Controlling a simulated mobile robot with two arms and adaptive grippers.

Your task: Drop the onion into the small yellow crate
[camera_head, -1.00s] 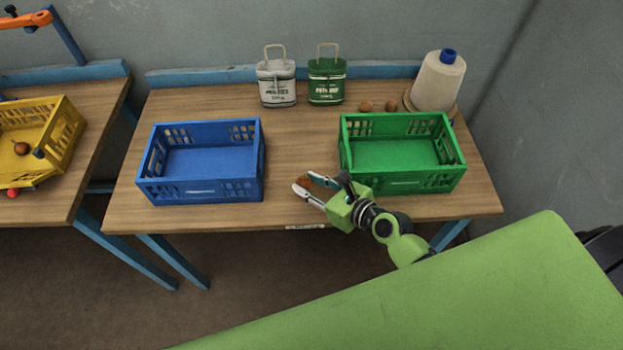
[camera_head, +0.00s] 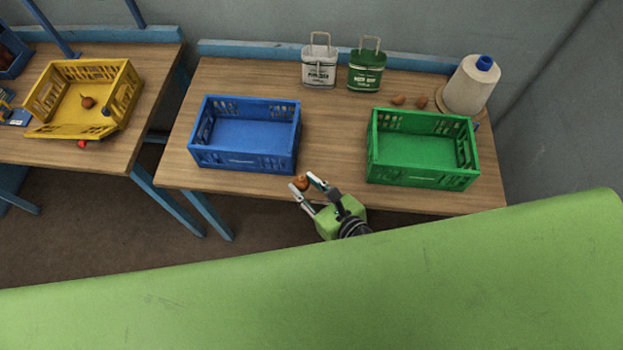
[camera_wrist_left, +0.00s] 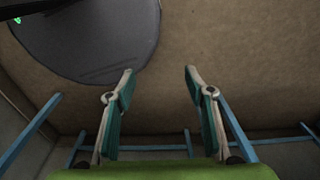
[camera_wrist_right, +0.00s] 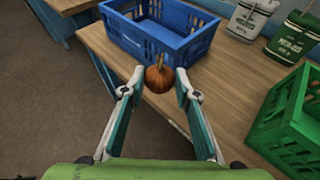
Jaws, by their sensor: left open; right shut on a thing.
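The onion (camera_wrist_right: 159,77) is brown and round with a short stem. My right gripper (camera_wrist_right: 158,84) is shut on it; in the head view the onion (camera_head: 300,183) sits between the fingertips of the right gripper (camera_head: 306,184), by the front edge of the table (camera_head: 345,185). The small yellow crate (camera_head: 122,92) stands on another table at the left, well apart from my right gripper. A brown round thing (camera_head: 87,102) lies in it. My left gripper (camera_wrist_left: 159,75) is open and empty over the floor; it is not in the head view.
A blue crate (camera_head: 246,160) and a green crate (camera_head: 425,180) stand on the near table. Two sacks (camera_head: 320,68) (camera_head: 366,72), two brown round things and a thread cone (camera_head: 470,88) are behind. A gap separates the tables. A red thing lies beside the yellow crate.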

